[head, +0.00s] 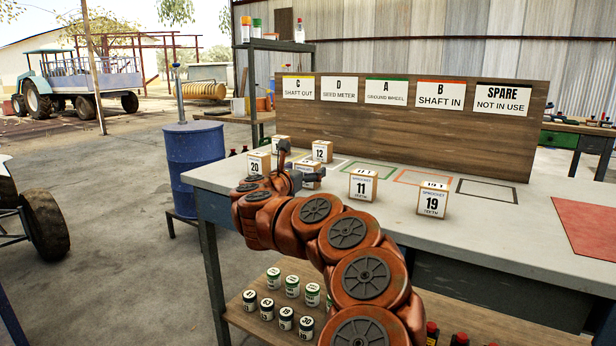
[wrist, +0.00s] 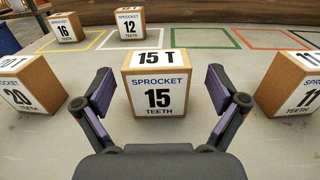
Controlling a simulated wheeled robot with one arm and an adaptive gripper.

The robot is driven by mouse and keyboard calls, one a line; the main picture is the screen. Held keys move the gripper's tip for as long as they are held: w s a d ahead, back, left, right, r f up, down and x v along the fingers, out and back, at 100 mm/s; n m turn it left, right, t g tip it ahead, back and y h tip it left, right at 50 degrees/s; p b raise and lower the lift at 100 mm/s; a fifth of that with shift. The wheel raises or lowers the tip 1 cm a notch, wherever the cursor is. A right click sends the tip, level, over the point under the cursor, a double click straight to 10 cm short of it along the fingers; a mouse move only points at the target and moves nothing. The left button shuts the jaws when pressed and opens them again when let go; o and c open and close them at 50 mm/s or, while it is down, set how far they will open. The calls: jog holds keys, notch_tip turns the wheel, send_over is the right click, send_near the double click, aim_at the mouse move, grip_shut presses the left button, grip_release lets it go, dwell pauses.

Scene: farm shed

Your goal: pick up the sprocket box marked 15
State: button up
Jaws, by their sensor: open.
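The sprocket box marked 15 (wrist: 157,90) is a brown cardboard box with white labels, upright on the bench top (head: 405,222). In the wrist view it sits centred ahead of my gripper (wrist: 160,98), with one open finger on each side and gaps between the fingers and the box. In the head view my gripper (head: 291,166) is low over the bench's left part, and box 15 (head: 309,172) is partly hidden behind it.
Box 20 (wrist: 32,85) stands left of box 15 and box 11 (wrist: 292,83) right. Boxes 16 (wrist: 66,27) and 12 (wrist: 130,23) are behind. Box 19 (head: 432,199) is farther right. Coloured outlines lie before the sign board (head: 400,135). A red mat (head: 590,228) lies far right.

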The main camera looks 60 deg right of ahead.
jog(key=shift+w+d+f+b, duration=0.1)
jog(key=shift+w+d+b, duration=0.1)
jog(key=shift+d, duration=0.95)
jog(key=shift+w+d+f+b, duration=0.1)
jog(key=shift+w+d+b, duration=0.05)
jog(key=shift+d, duration=0.95)
jog(key=shift+c, duration=0.3)
jog(key=c, duration=1.2)
jog(key=shift+r, duration=0.15)
jog(key=shift+c, duration=0.2)
